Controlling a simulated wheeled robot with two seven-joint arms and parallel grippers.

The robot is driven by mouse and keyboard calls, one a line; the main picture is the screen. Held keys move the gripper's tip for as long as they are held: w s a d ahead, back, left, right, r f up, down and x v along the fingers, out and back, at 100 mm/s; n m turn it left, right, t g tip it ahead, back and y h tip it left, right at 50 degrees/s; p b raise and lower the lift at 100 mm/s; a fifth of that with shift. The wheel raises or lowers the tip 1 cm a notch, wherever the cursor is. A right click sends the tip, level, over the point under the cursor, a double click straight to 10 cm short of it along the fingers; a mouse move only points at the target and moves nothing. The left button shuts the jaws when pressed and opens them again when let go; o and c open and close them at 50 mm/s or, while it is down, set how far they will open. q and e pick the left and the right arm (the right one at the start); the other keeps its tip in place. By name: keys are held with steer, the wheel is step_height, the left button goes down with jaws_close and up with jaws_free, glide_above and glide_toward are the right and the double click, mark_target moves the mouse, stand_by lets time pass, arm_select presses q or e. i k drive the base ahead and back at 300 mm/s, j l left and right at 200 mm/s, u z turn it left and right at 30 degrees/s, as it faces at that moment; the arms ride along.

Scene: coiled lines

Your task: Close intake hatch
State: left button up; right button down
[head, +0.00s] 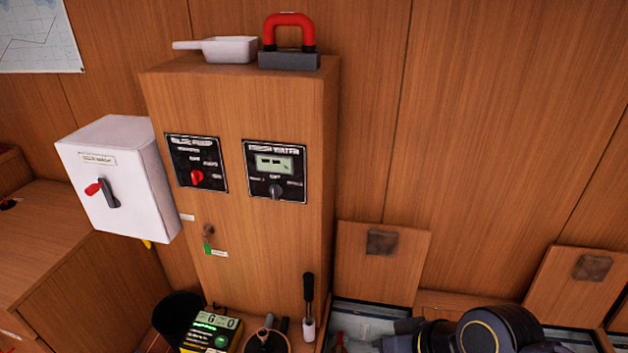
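Two wooden hatch lids stand raised against the back wall at the lower right: one in the middle (355,262) and one at the right edge (570,290). Each has a dark square plate on its face. Pale-lined openings (372,312) show below them. No label tells which one is the intake hatch. My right arm, dark with a gold ring, comes in at the bottom right in front of the openings. My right gripper (405,338) seems to be the dark part at its left end, partly cut off by the frame; its fingers cannot be made out. My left gripper is out of view.
A wooden cabinet (240,110) carries two control panels, with a white scoop (228,50) and a red-handled block (290,42) on top. A black-handled lever (308,300), a meter (212,330) and a black bucket (178,318) stand at its foot. A white switch box (125,190) is at left.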

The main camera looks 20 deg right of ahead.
mark_target(377, 263)
steer(key=z, duration=0.85)
steer(key=k+j+z, duration=0.1)
steer(key=z, duration=0.75)
steer(key=k+z, duration=0.1)
steer(key=z, duration=0.75)
steer(key=i+j+z, duration=0.25)
steer(key=i+j, duration=0.15)
steer(key=j, duration=0.2)
